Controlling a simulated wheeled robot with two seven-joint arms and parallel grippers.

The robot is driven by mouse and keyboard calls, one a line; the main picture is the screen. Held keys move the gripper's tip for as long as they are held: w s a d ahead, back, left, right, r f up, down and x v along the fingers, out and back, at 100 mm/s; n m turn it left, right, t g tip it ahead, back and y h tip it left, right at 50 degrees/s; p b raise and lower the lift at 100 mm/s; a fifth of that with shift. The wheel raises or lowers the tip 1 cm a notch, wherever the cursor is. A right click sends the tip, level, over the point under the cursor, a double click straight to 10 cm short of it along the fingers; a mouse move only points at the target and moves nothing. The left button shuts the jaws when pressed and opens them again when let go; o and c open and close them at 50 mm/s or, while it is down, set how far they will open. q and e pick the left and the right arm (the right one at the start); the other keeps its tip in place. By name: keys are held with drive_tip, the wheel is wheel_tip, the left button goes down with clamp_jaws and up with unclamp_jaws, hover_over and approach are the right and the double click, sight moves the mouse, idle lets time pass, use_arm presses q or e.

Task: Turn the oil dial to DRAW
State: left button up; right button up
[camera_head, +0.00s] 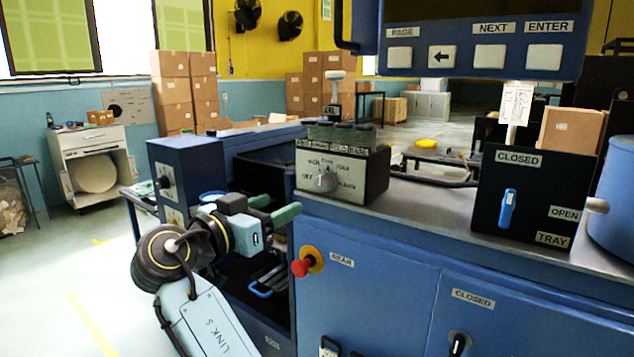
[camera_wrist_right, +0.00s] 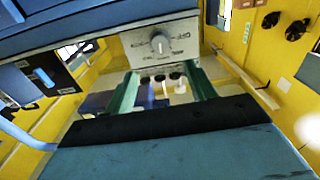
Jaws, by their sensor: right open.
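The oil dial is a grey round knob (camera_head: 325,179) on the pale front plate of a dark box (camera_head: 372,178) on the blue machine. OFF is readable left of the knob; the other labels and its exact pointing are too small to tell. My right gripper (camera_head: 283,204) is open and empty, its green fingers left of the box and a little lower than the knob. In the right wrist view, the knob (camera_wrist_right: 160,43) shows beyond the gap between the fingers (camera_wrist_right: 162,72), apart from them. My left gripper is out of view.
A red button (camera_head: 302,267) sits on the machine front below the dial. A black tray panel (camera_head: 522,200) with a blue handle stands to the right. A panel with buttons (camera_head: 470,57) hangs above. Cardboard boxes (camera_head: 172,92) are stacked behind.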

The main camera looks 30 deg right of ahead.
sight(320, 186)
drive_tip(key=shift+m, duration=0.6)
drive_tip(key=p+x, duration=0.2)
drive_tip(key=x, duration=1.1)
drive_tip(key=shift+f, duration=0.15)
drive_tip(key=c, duration=0.8)
drive_tip(key=shift+n, duration=0.4)
drive_tip(key=o, duration=0.8)
